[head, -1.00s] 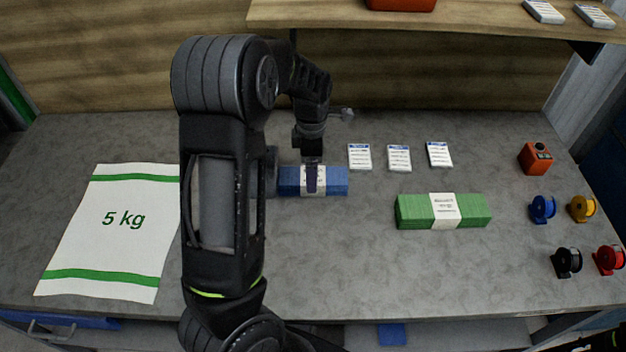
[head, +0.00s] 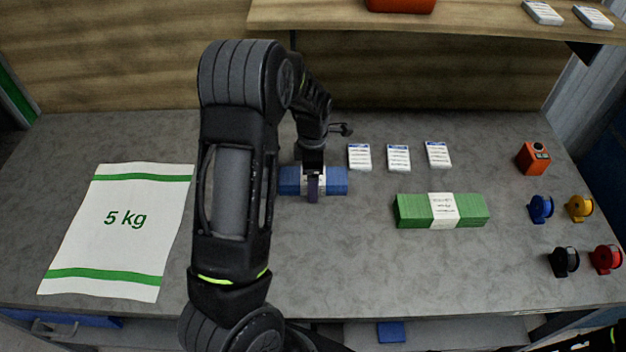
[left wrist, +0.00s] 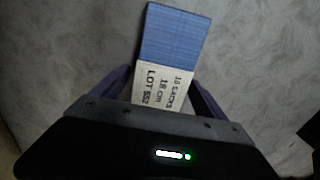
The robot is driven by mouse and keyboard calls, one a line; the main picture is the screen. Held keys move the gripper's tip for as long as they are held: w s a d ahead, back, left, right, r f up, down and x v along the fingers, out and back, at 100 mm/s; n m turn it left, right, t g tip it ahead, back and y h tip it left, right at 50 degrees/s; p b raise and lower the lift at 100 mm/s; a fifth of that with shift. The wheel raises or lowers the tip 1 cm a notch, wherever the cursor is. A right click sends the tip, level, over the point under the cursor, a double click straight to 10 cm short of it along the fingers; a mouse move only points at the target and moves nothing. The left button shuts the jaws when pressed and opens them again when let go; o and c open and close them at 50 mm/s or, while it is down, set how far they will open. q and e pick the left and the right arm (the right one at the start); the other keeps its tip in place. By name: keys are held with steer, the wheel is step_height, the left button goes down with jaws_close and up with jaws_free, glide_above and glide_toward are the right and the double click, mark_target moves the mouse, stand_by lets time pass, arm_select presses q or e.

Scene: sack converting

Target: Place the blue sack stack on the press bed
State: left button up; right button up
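The blue sack stack (head: 334,181), banded with a white paper label, lies flat on the grey bench. My left gripper (head: 312,190) is down over its middle. In the left wrist view the blue stack (left wrist: 175,40) and its printed label run between the two purple fingers of my left gripper (left wrist: 162,85). The fingers stand one on each side of the label, close to the stack's edges, and look open; contact cannot be made out. My right gripper is not in view. I cannot make out a press bed in these frames.
A green banded stack (head: 470,210) lies to the right. White label packs (head: 398,158) lie behind. An orange device (head: 533,157) and several coloured spools (head: 541,208) are at the right. A "5 kg" sack (head: 120,225) lies flat at left. A wooden shelf (head: 470,18) overhangs the back.

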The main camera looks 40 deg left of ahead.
arm_select(q)
jaws_close()
stand_by(0.8)
steer(key=shift+r, duration=0.2)
